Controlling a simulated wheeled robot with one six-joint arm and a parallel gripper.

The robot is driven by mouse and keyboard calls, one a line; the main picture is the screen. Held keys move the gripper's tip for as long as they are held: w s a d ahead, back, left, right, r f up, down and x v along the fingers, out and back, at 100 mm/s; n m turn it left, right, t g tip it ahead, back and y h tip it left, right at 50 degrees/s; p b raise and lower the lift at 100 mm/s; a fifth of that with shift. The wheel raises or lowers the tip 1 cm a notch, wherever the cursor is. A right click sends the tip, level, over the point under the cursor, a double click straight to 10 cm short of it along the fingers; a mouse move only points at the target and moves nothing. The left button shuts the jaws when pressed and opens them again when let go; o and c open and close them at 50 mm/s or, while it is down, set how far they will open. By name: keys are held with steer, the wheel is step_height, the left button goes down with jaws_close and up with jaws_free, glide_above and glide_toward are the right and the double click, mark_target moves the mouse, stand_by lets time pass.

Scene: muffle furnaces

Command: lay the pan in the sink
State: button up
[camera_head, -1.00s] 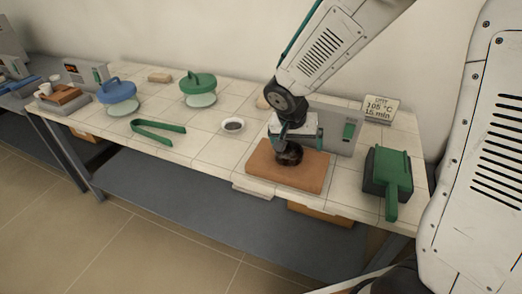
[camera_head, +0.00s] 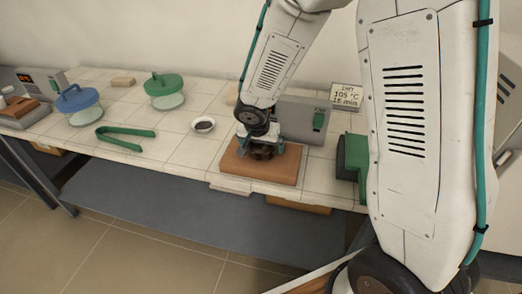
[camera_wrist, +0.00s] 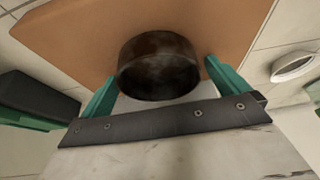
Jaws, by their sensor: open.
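A round dark brown metal dish (camera_wrist: 160,62), which looks like the pan, sits on an orange-brown slab (camera_head: 285,170) on the tiled bench. In the wrist view it stands between the two green fingers of my gripper (camera_wrist: 160,78), which are spread on either side of it. I cannot tell whether either finger touches it. In the head view my gripper (camera_head: 262,147) is low over the slab and largely hides the dish. I see no sink in either view.
A grey box (camera_head: 318,120) stands behind the slab, with a sign reading 105 °C (camera_head: 346,96) to its right. A green and black object (camera_head: 352,157) is at right.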

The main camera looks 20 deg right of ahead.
steer(key=c, duration=1.1)
steer(key=shift+o, duration=0.2)
steer(key=shift+r, duration=0.1)
